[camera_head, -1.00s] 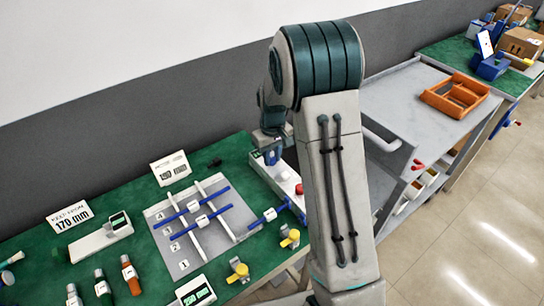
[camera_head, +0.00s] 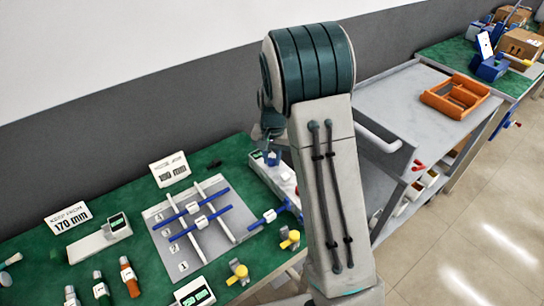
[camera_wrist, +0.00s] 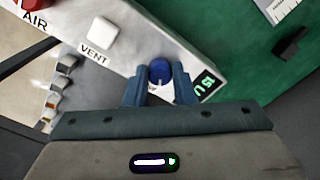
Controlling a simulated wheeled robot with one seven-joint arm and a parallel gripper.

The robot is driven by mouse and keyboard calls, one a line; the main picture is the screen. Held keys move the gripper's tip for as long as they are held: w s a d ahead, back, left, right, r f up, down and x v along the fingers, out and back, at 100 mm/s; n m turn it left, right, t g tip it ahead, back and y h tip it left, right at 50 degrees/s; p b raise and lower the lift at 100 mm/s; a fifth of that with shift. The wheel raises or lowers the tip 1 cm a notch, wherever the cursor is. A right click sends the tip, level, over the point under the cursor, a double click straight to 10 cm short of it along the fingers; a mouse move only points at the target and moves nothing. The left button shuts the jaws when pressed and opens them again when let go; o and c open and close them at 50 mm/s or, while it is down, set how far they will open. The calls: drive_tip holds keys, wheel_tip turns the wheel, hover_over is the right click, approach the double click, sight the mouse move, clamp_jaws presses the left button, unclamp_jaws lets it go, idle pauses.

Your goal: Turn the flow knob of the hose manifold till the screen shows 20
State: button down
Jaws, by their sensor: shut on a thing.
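The hose manifold is a white and grey box; it shows in the wrist view (camera_wrist: 128,58) and partly in the head view (camera_head: 284,183). Its round blue flow knob (camera_wrist: 160,72) has a white mark near its lower edge. My gripper (camera_wrist: 160,88) is shut on the knob, one blue-grey finger on each side.
A white VENT button (camera_wrist: 101,34) and a red AIR button (camera_wrist: 33,4) sit on the same box, left of the knob. A grey board with blue rods (camera_head: 218,240) lies left of the box on the green bench. A grey cart (camera_head: 405,95) stands to the right.

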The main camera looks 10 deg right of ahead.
sight(273, 159)
drive_tip(key=shift+m, duration=0.3)
drive_tip(key=c, duration=1.2)
unclamp_jaws()
drive_tip(key=shift+r, duration=0.1)
wheel_tip(273, 159, up, 14)
drive_tip(key=shift+d, duration=0.1)
